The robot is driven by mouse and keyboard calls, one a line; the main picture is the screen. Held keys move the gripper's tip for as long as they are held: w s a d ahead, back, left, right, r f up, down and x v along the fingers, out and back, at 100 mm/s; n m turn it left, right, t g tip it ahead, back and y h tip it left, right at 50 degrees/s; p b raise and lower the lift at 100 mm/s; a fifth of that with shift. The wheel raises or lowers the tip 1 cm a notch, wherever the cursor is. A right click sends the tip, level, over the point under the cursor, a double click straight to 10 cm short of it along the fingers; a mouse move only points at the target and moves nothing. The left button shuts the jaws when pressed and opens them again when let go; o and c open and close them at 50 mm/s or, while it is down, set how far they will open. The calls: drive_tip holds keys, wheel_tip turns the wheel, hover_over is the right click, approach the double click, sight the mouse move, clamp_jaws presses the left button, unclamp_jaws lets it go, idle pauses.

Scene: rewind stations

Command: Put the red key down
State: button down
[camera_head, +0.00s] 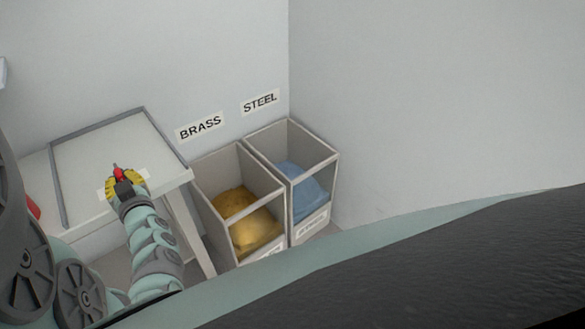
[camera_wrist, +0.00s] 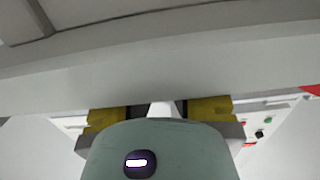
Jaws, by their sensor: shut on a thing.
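My gripper (camera_head: 122,178), with yellow fingers, is over the white table (camera_head: 95,150) near its front edge. It is shut on the red key (camera_head: 119,173), a small red piece with a dark tip that shows between the fingers. Whether the key touches the tabletop cannot be told. In the wrist view my gripper (camera_wrist: 160,110) shows its two yellow fingers below a broad pale edge. The key cannot be made out there.
To the right stand a brass bin (camera_head: 243,207) with yellow contents and a steel bin (camera_head: 315,160) with blue contents. A red object (camera_head: 33,207) shows at left.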

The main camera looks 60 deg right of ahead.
drive_tip(key=shift+d, duration=0.1)
drive_tip(key=c, duration=1.1)
unclamp_jaws()
drive_tip(key=shift+c, duration=0.2)
drive_tip(key=shift+r, duration=0.1)
